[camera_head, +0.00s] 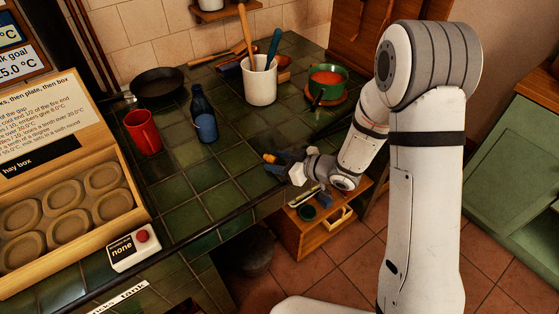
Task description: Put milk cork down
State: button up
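My gripper (279,167) is at the front right part of the green tiled hearth, low over or near its edge. A small orange-brown piece (268,158) shows at its fingertips; it may be the milk cork, but it is too small to be sure. I cannot tell whether the fingers grip it or whether it touches the tiles. A dark bottle with a blue lower part (204,117) stands upright on the tiles, left of and behind my gripper. Its mouth is too small to read clearly.
A red mug (143,132) and black pan (158,84) stand left of the bottle. A white utensil crock (260,84) and green pot (326,83) are behind. An open wooden drawer (311,229) lies below my gripper. The tiles (190,185) before the bottle are clear.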

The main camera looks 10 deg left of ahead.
dwell(0.3)
jog(key=v, duration=0.8)
jog(key=shift+w, duration=0.25)
jog(key=w+d+r+m+t+h, duration=0.2)
jog(key=d+r+m+h, duration=0.25)
jog(key=d, duration=0.45)
jog(key=w+d+r+m+t+h, duration=0.2)
jog(key=d+r+m+t+h, duration=0.15)
jog(key=d+h, duration=0.35)
jog(key=s+d+r+m+g, duration=0.1)
jog(key=s+d+m+g, duration=0.1)
jog(key=s, duration=0.5)
jog(key=s+d+r+m+g, duration=0.2)
jog(key=s+g, duration=0.1)
jog(key=s, duration=0.4)
jog(key=s+d+r+m+g+h, duration=0.1)
jog(key=s+d+r+m+g, duration=0.1)
jog(key=s, duration=0.5)
jog(key=shift+r, duration=0.15)
jog(key=shift+r+g, duration=0.1)
jog(key=shift+g, duration=0.15)
